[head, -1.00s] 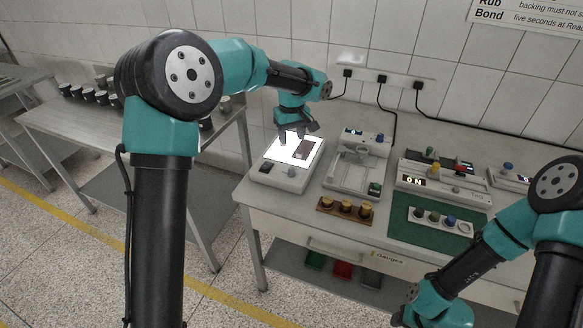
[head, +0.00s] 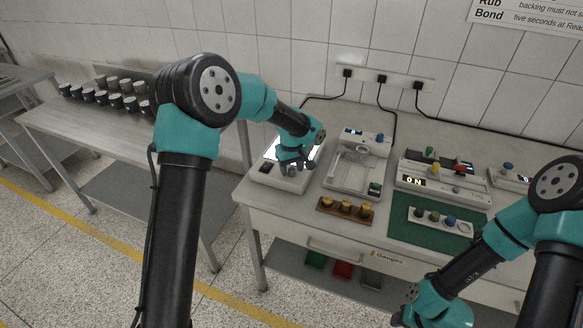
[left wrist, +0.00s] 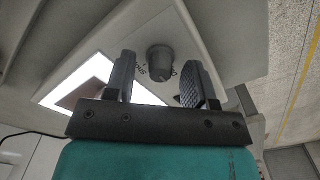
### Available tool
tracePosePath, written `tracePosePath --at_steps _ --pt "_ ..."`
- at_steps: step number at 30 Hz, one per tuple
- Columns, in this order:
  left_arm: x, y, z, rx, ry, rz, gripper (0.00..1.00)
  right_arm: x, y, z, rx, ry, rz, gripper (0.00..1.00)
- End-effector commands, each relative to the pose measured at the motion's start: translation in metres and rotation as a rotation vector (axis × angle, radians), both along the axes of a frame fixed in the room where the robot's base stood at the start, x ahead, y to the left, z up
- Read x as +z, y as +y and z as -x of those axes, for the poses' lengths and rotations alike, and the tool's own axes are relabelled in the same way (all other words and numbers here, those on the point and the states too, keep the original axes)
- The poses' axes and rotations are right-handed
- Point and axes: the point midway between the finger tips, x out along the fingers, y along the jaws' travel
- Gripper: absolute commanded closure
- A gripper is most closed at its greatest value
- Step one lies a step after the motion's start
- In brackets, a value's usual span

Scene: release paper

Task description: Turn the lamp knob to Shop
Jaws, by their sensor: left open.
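The lamp is a white light box (head: 291,184) with a bright panel, at the left end of the bench. Its grey knob (left wrist: 160,57) shows in the left wrist view, on the box's front strip, with small dark lettering beside it that I cannot read surely. My left gripper (head: 291,166) is over the front of the box, pointing down. In the wrist view its open fingers (left wrist: 158,75) stand on either side of the knob, apart from it. The gripper largely hides the knob in the head view. My right gripper (head: 408,318) is at the bottom edge, partly cut off.
A black switch (head: 265,167) is on the box's left front. A white device (head: 345,178) stands right of the box. A wooden block with several brass pieces (head: 345,207) lies in front. A green mat (head: 410,236) lies further right.

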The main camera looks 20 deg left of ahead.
Motion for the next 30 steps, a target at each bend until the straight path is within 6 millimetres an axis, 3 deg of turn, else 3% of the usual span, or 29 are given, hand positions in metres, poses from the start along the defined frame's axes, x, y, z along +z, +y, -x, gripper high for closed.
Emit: tracePosePath --at_steps 5,21,30 --pt "0.0002 0.0000 0.0000 0.000 0.000 0.000 0.50 0.0000 0.0000 0.0000 0.000 0.000 0.000 0.57" --pt "0.0006 -0.0002 -0.0001 0.000 0.000 0.000 0.99 0.0000 0.0000 0.0000 0.000 0.000 0.000 0.57" --pt "0.0007 -0.0002 -0.0001 -0.026 -0.001 0.000 0.99 0.0000 0.0000 0.0000 0.000 0.000 0.000 0.57"
